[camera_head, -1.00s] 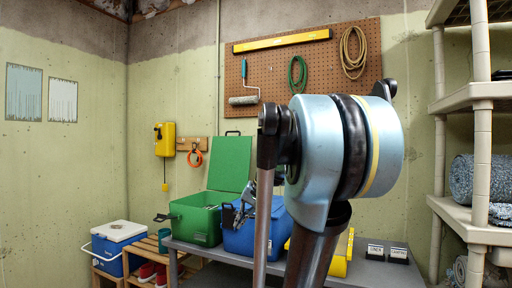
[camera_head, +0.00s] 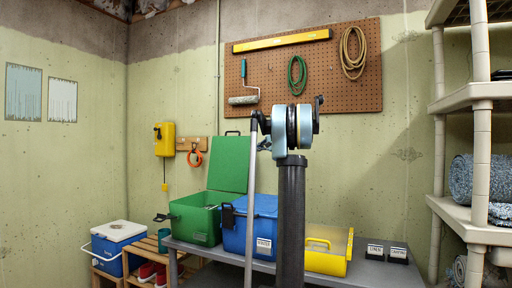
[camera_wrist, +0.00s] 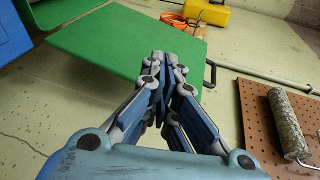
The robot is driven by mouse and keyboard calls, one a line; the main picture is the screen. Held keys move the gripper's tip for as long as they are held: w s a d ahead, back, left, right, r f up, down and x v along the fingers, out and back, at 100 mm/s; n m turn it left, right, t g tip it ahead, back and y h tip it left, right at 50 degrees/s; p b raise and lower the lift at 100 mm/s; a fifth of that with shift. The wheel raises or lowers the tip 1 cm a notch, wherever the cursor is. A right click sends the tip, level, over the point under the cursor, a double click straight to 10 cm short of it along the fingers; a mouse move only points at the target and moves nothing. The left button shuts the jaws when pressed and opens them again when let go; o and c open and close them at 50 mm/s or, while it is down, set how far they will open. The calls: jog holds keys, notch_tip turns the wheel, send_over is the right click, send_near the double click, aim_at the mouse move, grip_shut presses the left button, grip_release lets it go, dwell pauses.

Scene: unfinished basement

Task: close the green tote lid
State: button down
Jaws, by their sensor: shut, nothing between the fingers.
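The green tote (camera_head: 195,226) stands on the grey table, left of the blue tote. Its green lid (camera_head: 229,163) is open and tilted up toward the wall, with a dark handle at its top edge. In the wrist view the lid (camera_wrist: 110,42) lies beyond my fingers, and its black handle (camera_wrist: 211,74) is to their right. My gripper (camera_wrist: 168,62) is shut and empty, its fingertips overlapping the lid's edge in the picture. I cannot tell whether they touch it. In the head view my gripper is mostly hidden behind my arm, right of the lid.
A blue tote (camera_head: 264,226) and a yellow bin (camera_head: 327,262) stand right of the green tote on the table (camera_head: 215,256). A pegboard (camera_head: 345,88) with a paint roller (camera_wrist: 287,125) hangs behind. Shelves (camera_head: 462,100) stand at the right.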

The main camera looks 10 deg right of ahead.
jog(key=w+d+r+m+t, duration=0.3)
jog(key=w+d+r, duration=0.1)
jog(key=w+d, duration=0.5)
jog(key=x, duration=0.9)
jog(key=shift+a+f, duration=0.35)
jog(key=shift+a, duration=0.05)
